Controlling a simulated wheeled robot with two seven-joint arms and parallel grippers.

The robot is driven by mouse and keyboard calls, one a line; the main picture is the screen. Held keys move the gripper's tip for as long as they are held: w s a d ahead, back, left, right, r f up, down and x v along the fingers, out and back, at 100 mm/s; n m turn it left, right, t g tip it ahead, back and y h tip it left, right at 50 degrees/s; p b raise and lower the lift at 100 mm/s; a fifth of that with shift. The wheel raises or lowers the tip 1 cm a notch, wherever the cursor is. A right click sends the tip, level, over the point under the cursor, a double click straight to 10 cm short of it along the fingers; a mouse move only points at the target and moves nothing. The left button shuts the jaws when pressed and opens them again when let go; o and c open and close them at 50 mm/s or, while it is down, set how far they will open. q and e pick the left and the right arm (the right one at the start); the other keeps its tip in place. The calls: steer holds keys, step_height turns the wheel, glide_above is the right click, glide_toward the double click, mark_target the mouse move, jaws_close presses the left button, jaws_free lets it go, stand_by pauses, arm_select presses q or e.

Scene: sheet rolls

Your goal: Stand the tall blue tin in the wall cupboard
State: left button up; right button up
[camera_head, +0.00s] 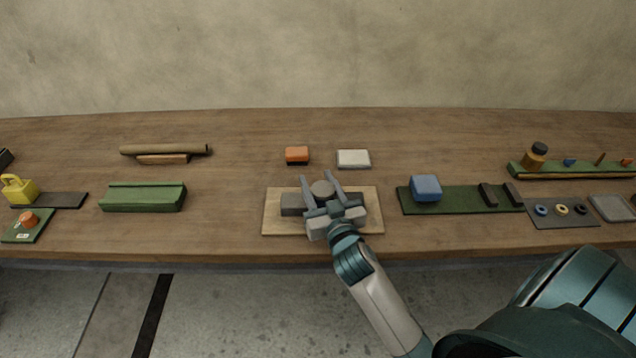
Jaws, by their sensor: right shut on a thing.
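I see no wall cupboard and no tall tin in the head view. The only large blue thing is a short blue block (425,188) on a long green board (458,200) right of the middle. My right gripper (320,181) is over a light wooden board (275,221) at the front middle of the bench. Its fingers are on either side of a grey round piece (322,189) and shut on it. Dark grey blocks (292,203) lie beside and partly under the gripper. My left gripper is not in view.
The wooden bench (240,130) runs along a bare wall. An orange block (297,154) and a white block (353,158) lie behind the board. A green block (143,197), a brown roll (165,150) and a yellow padlock-like thing (20,192) are left. A brown jar (535,156) stands right.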

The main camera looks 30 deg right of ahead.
steer(key=o, duration=0.9)
steer(key=shift+f, duration=0.1)
steer(key=o, duration=0.4)
steer(key=shift+r, duration=0.2)
